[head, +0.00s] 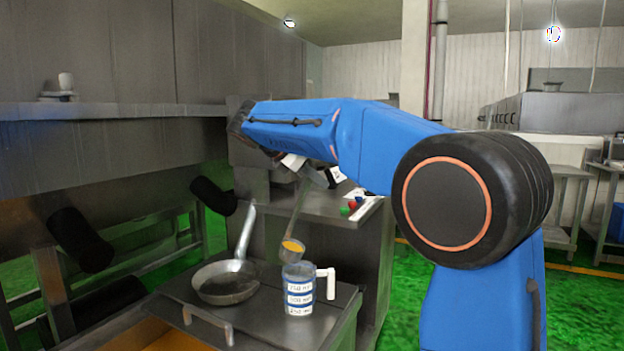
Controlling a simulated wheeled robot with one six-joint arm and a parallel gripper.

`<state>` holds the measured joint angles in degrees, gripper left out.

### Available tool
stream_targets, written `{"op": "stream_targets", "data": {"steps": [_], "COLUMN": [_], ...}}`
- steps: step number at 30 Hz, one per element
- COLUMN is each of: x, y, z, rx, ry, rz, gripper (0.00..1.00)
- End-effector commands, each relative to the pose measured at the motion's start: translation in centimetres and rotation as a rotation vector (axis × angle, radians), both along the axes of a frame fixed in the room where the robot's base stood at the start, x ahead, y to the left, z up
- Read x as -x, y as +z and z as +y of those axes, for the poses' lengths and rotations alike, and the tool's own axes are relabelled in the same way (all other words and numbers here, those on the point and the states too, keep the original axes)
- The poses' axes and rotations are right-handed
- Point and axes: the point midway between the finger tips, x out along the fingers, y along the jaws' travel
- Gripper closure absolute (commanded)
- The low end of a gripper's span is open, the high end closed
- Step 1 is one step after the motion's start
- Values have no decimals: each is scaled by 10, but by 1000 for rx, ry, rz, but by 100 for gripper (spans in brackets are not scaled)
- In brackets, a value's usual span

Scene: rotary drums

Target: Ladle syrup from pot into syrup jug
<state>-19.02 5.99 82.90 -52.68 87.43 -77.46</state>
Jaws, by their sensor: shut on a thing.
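My gripper (308,178) is shut on the handle of a ladle (297,222), which hangs down at a slight tilt. The ladle's bowl (291,251) holds orange syrup and hangs just above the rim of the syrup jug, towards its left side. The clear jug (299,291) stands upright on the counter, with blue and white measuring bands and a white handle on its right. I cannot tell whether bowl and rim touch. No pot of syrup can be clearly made out. My arm partly hides the gripper.
A frying pan (226,283) lies left of the jug, its handle pointing up and back. A metal handle (208,322) is at the counter's front, beside an orange-brown surface (178,343). Small coloured items (352,206) lie on the counter behind. Dark drums (80,241) stand left.

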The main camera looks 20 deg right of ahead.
Motion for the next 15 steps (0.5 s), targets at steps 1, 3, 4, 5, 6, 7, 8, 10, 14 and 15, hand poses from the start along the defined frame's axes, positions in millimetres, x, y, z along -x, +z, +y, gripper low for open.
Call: {"op": "stream_targets", "data": {"steps": [1,3,4,5,6,7,8,10,14,15], "x": [2,3,3,4,5,6,6,7,10,11], "y": [0,-1,-2,-2,-2,-2,-3,-4,-5,-5], "z": [-3,-6,-7,-9,-11,-12,-13,-16,-21,-23], "rx": [-10,-26,-34,-40,-49,-55,-63,-78,-108,-116], "ry": [-2,-1,-2,-1,-2,-2,-1,0,-2,-1], "rz": [-6,-13,-16,-19,-23,-26,-28,-36,-50,-54], "gripper": [100,100,100,100,100,100,100,100,100,100]}}
